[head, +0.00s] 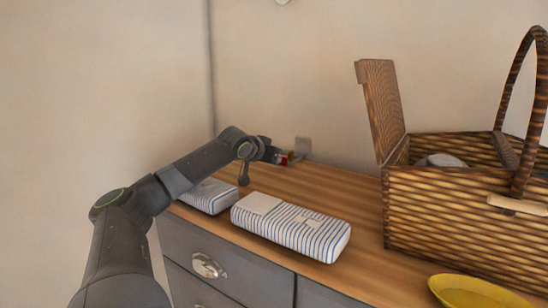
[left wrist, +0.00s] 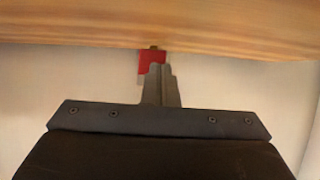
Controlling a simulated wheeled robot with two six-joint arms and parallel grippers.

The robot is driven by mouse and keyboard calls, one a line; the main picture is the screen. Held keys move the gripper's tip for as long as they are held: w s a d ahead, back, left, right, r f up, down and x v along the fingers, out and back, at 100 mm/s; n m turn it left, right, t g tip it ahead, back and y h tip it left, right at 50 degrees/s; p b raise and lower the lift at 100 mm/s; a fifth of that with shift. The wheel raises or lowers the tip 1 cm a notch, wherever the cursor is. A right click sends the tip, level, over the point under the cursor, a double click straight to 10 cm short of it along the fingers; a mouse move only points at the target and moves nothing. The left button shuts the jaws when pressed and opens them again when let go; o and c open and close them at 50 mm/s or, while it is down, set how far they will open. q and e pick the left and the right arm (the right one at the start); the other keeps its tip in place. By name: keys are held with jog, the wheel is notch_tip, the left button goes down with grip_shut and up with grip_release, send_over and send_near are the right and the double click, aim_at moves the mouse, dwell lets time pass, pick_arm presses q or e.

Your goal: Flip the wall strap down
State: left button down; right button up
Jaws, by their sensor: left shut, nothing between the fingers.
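A small red piece (head: 284,160), perhaps part of the wall strap, shows at the back of the dresser by the wall in the head view. My left gripper (head: 276,156) reaches in from the left to the red piece. In the left wrist view the left gripper's fingers (left wrist: 158,78) are shut with nothing between them. The red piece (left wrist: 150,60) shows just beyond the fingertips, against the wooden edge (left wrist: 230,40); I cannot tell whether they touch. My right gripper is not in view.
The wooden dresser top (head: 360,215) holds two striped cases (head: 290,228) under and beside my left arm. A wicker basket (head: 450,215) with a raised lid stands at the right. A yellow dish (head: 470,292) lies at the front right. The wall corner is close on the left.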

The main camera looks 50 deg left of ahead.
pick_arm(q)
notch_tip(320, 180, up, 10)
jog(key=b, duration=0.1)
jog(key=shift+f, duration=0.15)
dwell(0.5)
dwell(0.6)
